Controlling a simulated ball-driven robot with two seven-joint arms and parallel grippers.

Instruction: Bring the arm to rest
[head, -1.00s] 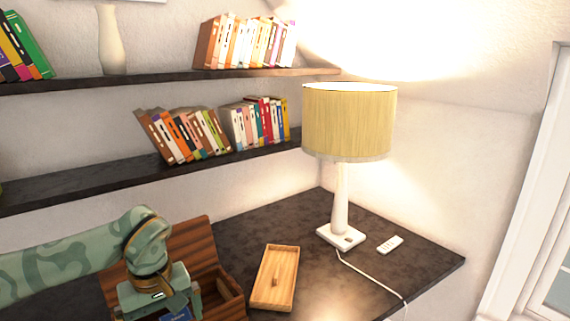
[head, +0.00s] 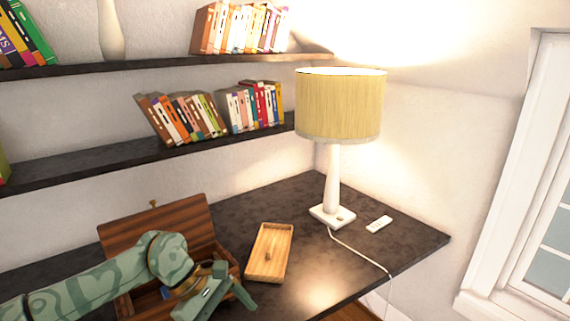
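My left arm comes in from the lower left. Its green gripper (head: 226,296) is over the right front part of a dark wooden box, with its fingers apart and nothing seen between them. The box's striped brown lid (head: 155,232) stands open and leans back. A small blue thing (head: 166,292) shows inside the box, mostly hidden behind my arm. My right gripper is not in view.
A light wooden tray (head: 269,253) with a small brown thing in it lies right of the box. A lit lamp (head: 333,190) and white remote (head: 378,224) stand farther right on the dark desk (head: 330,268). Book-filled shelves (head: 150,150) hang above.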

